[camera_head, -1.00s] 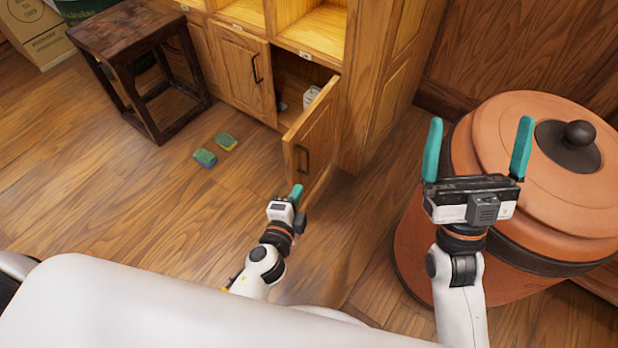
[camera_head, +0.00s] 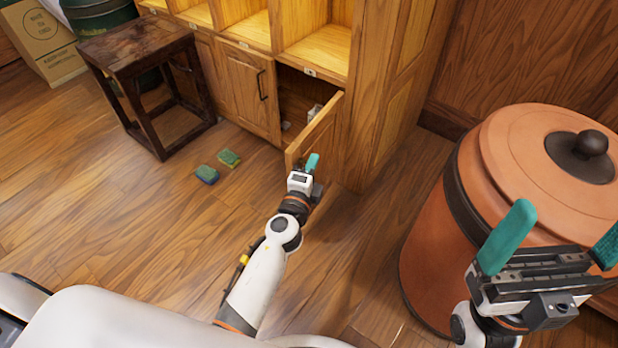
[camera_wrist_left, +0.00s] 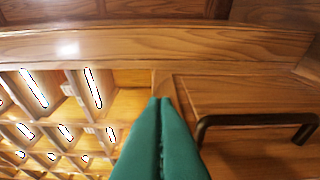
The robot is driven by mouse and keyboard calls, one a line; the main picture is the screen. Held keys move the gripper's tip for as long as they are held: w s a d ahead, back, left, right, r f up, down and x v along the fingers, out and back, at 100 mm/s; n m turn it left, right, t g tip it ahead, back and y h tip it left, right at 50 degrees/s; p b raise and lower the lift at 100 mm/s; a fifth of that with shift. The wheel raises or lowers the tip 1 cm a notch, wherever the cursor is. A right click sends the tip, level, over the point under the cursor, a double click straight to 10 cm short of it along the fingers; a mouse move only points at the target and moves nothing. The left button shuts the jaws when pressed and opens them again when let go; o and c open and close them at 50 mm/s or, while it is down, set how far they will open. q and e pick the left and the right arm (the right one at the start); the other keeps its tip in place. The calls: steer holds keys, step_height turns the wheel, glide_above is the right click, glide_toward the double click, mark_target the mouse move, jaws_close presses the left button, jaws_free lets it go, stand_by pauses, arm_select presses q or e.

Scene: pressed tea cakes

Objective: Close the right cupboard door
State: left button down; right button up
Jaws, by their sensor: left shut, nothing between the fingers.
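The right cupboard door (camera_head: 322,127) is wooden and stands ajar, swung out from the cupboard's lower right compartment. My left gripper (camera_head: 312,162) is shut and empty, in front of the door's outer face, and hides its lower part and most of its handle in the head view. In the left wrist view the shut green fingers (camera_wrist_left: 160,110) point toward the door panel (camera_wrist_left: 235,98), with the black bar handle (camera_wrist_left: 255,120) to their right. I cannot tell whether they touch the door. My right gripper (camera_head: 556,236) is open and empty, at the lower right.
The left cupboard door (camera_head: 247,88) is shut. A large terracotta jar (camera_head: 435,250) stands beside my right gripper. Floor between is clear.

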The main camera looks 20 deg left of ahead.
mark_target(299, 160)
arm_select(q)
steer(key=shift+w+a, duration=0.15)
steer(key=shift+a, duration=0.65)
steer(key=shift+w+a, duration=0.1)
steer(key=shift+a, duration=0.65)
